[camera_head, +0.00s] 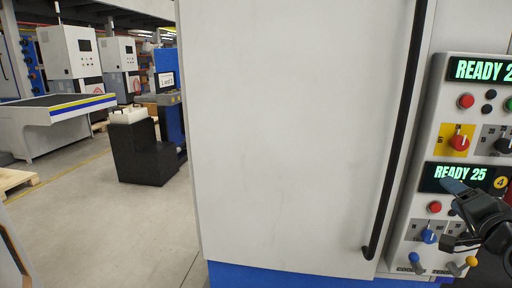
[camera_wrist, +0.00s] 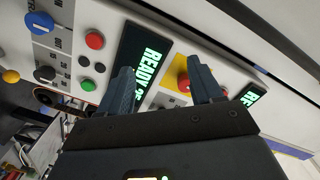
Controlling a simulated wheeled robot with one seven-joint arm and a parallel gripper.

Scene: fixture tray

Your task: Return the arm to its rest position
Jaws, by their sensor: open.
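My gripper (camera_wrist: 164,76) shows in the wrist view with its two dark fingers apart and nothing between them. It faces a light control panel with a lit "READY" display (camera_wrist: 138,62) behind the fingers. In the head view my gripper (camera_head: 456,192) is at the lower right edge, in front of the control panel (camera_head: 412,205). It overlaps the lower "READY 25" display (camera_head: 462,175). I cannot tell whether a finger touches the panel. Most of my arm is outside the head view.
A large white cabinet door (camera_head: 300,130) with a long black handle (camera_head: 397,130) stands left of the panel. The panel carries red buttons (camera_head: 466,101), a blue knob (camera_head: 429,236) and small levers (camera_head: 415,260). Open floor (camera_head: 110,225) lies at the left, with machines beyond.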

